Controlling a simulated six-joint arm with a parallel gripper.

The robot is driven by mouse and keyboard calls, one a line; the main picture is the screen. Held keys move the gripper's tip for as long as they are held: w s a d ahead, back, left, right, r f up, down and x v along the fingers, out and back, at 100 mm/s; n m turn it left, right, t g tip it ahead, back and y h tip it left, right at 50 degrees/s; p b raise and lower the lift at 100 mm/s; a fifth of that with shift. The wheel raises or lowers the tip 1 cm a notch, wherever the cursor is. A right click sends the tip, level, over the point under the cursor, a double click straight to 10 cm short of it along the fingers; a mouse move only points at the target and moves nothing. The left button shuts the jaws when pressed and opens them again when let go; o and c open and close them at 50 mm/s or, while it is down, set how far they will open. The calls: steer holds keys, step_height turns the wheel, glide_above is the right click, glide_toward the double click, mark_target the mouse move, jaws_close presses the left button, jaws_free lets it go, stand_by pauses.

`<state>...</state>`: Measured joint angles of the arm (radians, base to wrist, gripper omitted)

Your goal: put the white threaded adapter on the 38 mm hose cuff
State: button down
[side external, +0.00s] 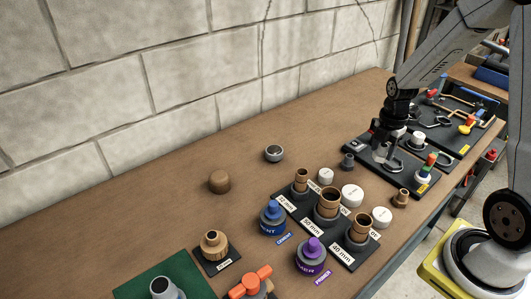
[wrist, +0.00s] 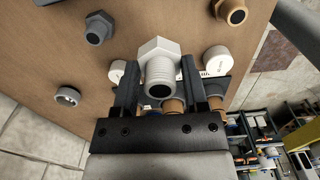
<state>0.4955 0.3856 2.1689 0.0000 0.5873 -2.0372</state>
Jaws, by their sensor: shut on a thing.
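The white threaded adapter (wrist: 157,50) sits between the two dark fingers of my gripper (wrist: 160,68) in the wrist view, its hex collar at the far end and its threaded, open end facing the camera. My gripper is shut on it. In the side view my gripper (side external: 384,155) is above the black tray at the right; the adapter is hard to make out there. A grey upright tube end (side external: 163,286) stands on the green mat (side external: 187,268) at the bottom left, cut by the frame edge. It may be the hose cuff; no 38 mm label is readable.
A black board (side external: 340,244) with brown fittings, marked with sizes such as 50 mm and 40 mm, stands mid-bench. White caps (side external: 352,195), a blue can (side external: 272,218), a purple can (side external: 311,256) and an orange-handled valve (side external: 250,283) are nearby. Bare bench lies along the wall.

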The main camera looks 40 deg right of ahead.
steer(key=w+a+r+n, duration=0.2)
steer(key=w+a, duration=0.1)
steer(key=a, duration=0.6)
steer(key=w+a+r+n, duration=0.2)
steer(key=a+n, duration=0.1)
steer(key=a, duration=0.6)
steer(key=w+a+r+n, duration=0.2)
steer(key=w+a, duration=0.1)
steer(key=a, duration=0.6)
steer(key=s+a+r+n, duration=0.3)
steer(key=s+a, duration=0.4)
steer(key=a, duration=0.5)
steer(key=s+a+r+n, duration=0.3)
steer(key=s+a, duration=0.4)
steer(key=a, duration=0.6)
glide_above(162, 285)
steer(key=f, duration=0.8)
steer(key=shift+s+d+f, duration=0.2)
steer(key=shift+f, duration=0.05)
steer(key=shift+w+a+f, duration=0.15)
steer(key=shift+w+f, duration=0.05)
steer(key=shift+f, duration=0.1)
steer(key=shift+f, duration=0.1)
